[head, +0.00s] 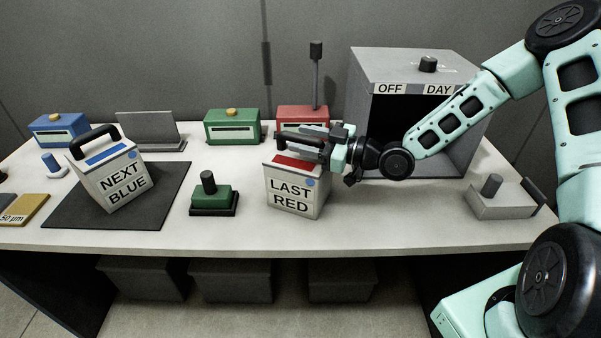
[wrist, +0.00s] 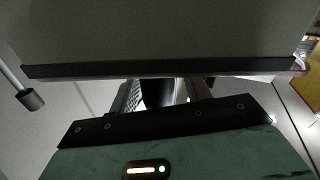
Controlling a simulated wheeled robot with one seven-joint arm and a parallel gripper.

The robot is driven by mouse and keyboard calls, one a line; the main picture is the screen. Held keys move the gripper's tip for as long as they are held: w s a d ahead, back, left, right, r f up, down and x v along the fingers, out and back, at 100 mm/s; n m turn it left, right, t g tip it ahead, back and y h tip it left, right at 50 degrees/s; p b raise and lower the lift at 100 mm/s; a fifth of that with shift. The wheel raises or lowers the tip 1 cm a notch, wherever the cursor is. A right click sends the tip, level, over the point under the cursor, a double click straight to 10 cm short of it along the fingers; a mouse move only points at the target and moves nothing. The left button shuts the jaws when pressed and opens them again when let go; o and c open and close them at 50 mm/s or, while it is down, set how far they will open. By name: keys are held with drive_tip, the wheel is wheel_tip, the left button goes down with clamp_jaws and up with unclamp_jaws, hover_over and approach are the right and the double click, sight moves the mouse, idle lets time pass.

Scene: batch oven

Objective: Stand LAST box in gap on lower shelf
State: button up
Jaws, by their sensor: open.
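The white LAST RED box (head: 291,203) stands upright on the worktop, right of centre, with a red strip and a black handle (head: 292,138) on top. My gripper (head: 318,143) is at the handle's right end, jaws open; whether the handle lies between the fingers I cannot tell. In the wrist view, a dark piece shows between my fingers (wrist: 160,93), below a large pale surface with a dark edge. Under the table, dark boxes (head: 230,280) (head: 342,280) stand low down, with a gap between them to the right of the middle one.
The NEXT BLUE box (head: 115,180) stands tilted on a dark mat (head: 165,205) at left. A green block with a black knob (head: 214,197) is left of the LAST box. A grey oven (head: 475,140) stands behind my arm. A grey lever block (head: 497,203) is at right.

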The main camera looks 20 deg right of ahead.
clamp_jaws()
idle(1.3)
drive_tip(key=shift+r, duration=0.1)
